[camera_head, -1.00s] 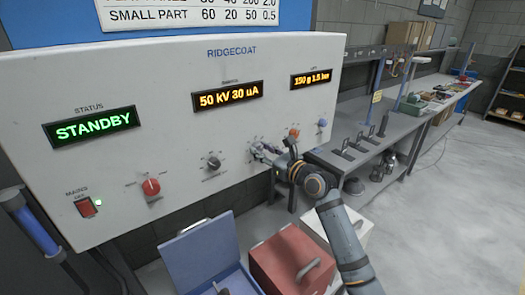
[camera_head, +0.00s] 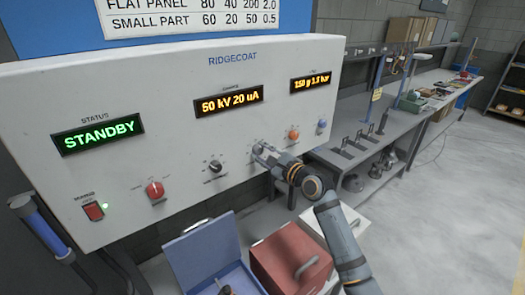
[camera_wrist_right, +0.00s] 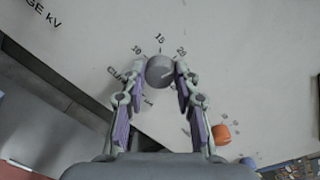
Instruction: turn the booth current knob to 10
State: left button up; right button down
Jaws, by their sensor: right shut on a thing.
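The booth current knob (camera_wrist_right: 160,70) is a round grey knob on the white control panel (camera_head: 70,90). In the right wrist view the scale marks 10, 15 and 20 show around it. My right gripper (camera_wrist_right: 162,75) is shut on the knob, one finger on each side. In the head view the right gripper (camera_head: 264,152) reaches the knob from the right and partly hides it. The charge display (camera_head: 229,101) appears to read 50 kV 20 uA. The knob's pointer is not clear.
A black knob (camera_head: 215,166) and a red knob (camera_head: 155,189) sit left on the panel; an orange knob (camera_head: 293,135) and a blue knob (camera_head: 322,124) sit right. The status display (camera_head: 98,134) reads STANDBY. A blue case (camera_head: 205,250) and red box (camera_head: 290,255) stand below.

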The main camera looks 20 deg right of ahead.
jog(key=n, duration=0.4)
jog(key=n+b, duration=0.1)
jog(key=n, duration=0.4)
jog(key=shift+f+n+h, duration=0.15)
jog(key=shift+n+h, duration=0.15)
jog(key=n+b, duration=0.2)
jog(key=n, duration=0.3)
jog(key=shift+a+f, duration=0.1)
jog(key=n+b, duration=0.2)
jog(key=n, duration=0.2)
jog(key=shift+h, duration=0.3)
jog(key=shift+n+b, duration=0.6)
jog(key=shift+n, duration=0.6)
jog(key=c, duration=1)
grip_release()
jog(key=shift+t, duration=0.3)
